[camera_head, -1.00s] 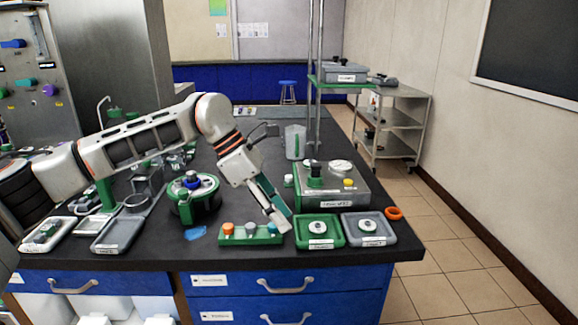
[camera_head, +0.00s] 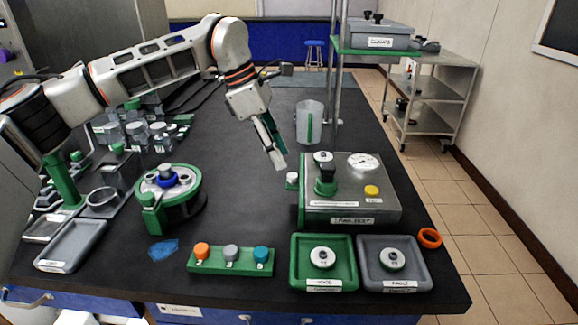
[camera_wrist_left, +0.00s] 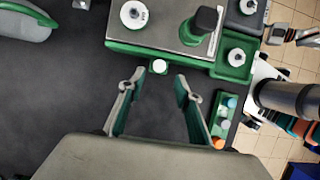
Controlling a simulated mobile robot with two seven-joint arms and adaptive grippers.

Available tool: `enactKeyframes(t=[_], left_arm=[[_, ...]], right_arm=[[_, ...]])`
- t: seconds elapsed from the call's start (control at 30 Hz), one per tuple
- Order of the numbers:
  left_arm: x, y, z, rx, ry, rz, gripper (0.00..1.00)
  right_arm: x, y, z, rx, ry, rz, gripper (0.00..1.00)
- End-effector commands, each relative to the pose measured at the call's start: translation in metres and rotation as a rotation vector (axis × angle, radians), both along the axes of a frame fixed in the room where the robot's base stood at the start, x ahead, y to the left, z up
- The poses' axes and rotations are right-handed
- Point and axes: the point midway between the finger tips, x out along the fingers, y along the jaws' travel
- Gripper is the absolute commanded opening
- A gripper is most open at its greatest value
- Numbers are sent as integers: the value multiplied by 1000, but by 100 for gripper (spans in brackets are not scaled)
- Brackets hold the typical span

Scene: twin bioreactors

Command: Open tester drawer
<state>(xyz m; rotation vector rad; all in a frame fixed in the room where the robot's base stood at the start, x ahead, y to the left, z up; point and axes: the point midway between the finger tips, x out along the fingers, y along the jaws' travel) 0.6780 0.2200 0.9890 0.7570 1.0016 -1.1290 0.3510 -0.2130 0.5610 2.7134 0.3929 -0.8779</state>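The tester (camera_head: 350,205) is a grey metal box with green trim, a dial gauge, a black-topped green clamp and a yellow button. A white knob (camera_head: 292,180) sticks out of its left side; it also shows in the left wrist view (camera_wrist_left: 159,66). The drawer itself cannot be made out. My left gripper (camera_head: 279,160) is at the tester's left, close to the knob. In the left wrist view my left gripper (camera_wrist_left: 160,82) is open and empty, with the knob just beyond and between its fingertips, apart from them. My right gripper is not in view.
A green tray (camera_head: 297,275) and a grey tray (camera_head: 364,278) stand before the tester. A green block with coloured knobs (camera_head: 231,262) and a round green device (camera_head: 170,195) are at left. A clear beaker (camera_head: 309,122) stands behind. Dark tabletop is free left of the tester.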

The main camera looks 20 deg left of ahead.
Motion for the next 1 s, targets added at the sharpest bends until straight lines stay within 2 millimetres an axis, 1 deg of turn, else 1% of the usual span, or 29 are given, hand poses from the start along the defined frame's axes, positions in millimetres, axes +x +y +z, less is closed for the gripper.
enactKeyframes(t=[0.03, 0.1, 0.2, 0.3, 0.43, 0.67, 0.7, 0.77, 0.8, 0.83, 1.0], left_arm=[[1, -4, -13, 0, 6, -1, 34], [2, -8, -24, 0, 8, -1, 34], [4, -13, -35, 0, 5, -1, 34], [5, -16, -43, 0, 4, -1, 34], [6, -18, -47, -1, 1, 0, 34], [6, -19, -47, -1, 0, 0, 34], [6, -19, -47, -1, 0, 0, 31], [6, -19, -47, -1, 0, 0, 16], [6, -19, -47, -1, 0, 0, 5], [6, -19, -47, -1, 0, 0, 0], [5, -18, -46, -1, 0, 1, 0]], right_arm=[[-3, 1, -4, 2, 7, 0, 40], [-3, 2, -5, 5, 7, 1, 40], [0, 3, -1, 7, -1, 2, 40], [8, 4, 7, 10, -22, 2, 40], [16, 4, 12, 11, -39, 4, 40], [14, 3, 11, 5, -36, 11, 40], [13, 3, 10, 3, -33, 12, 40], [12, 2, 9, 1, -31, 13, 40], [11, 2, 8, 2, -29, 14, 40], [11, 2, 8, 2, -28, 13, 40], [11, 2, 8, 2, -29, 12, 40]])
